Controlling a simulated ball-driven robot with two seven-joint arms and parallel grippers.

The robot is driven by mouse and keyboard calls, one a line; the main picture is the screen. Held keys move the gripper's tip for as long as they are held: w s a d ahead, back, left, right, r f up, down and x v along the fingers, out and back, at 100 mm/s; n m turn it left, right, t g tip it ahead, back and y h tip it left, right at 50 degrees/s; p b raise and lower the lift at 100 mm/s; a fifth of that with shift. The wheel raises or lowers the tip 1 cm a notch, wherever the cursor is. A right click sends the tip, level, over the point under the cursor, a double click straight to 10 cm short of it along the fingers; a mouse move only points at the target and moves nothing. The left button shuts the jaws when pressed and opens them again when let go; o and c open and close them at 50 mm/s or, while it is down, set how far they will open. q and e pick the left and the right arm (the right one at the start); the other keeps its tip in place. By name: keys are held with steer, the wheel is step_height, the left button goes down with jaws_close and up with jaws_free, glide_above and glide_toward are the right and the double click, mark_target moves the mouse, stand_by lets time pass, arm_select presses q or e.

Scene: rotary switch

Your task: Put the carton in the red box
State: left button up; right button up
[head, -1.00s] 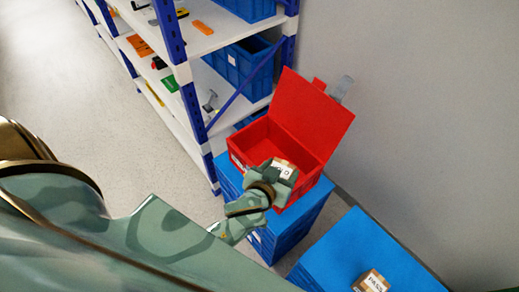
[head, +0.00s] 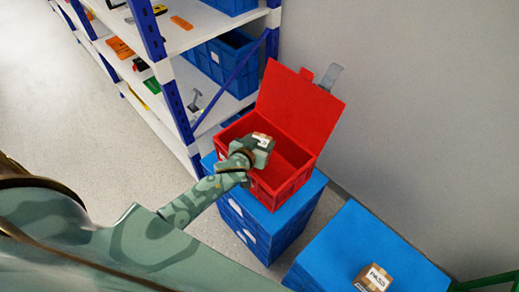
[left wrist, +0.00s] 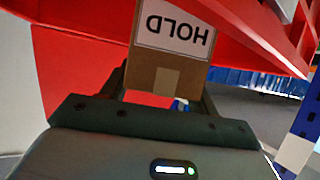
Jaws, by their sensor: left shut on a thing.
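The red box (head: 292,183) stands with its lid (head: 302,105) raised on a blue stack. My left gripper (head: 257,150) is shut on a small brown carton (head: 262,138) with a white label. In the head view they overlap the left part of the box's opening; I cannot tell how high they are or whether the carton touches the box. In the left wrist view the carton (left wrist: 168,50) sits between the fingers (left wrist: 165,88), its label reading "HOLD" upside down, with red walls (left wrist: 85,60) around it. My right gripper is not in view.
A second brown carton (head: 373,277), labelled "PASS", lies on another blue stack (head: 345,235) at the lower right. A shelf (head: 175,75) with blue bins (head: 228,62) stands behind at the left. A grey wall (head: 420,100) is close at the right.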

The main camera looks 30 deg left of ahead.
arm_select(q)
step_height(320, 180, down, 4)
steer(key=shift+r+b, duration=0.25)
steer(key=shift+b, duration=0.5)
steer(key=shift+w+r, duration=0.1)
steer(key=shift+f+b, duration=0.45)
steer(key=shift+f, duration=0.15)
steer(key=o, duration=1.1)
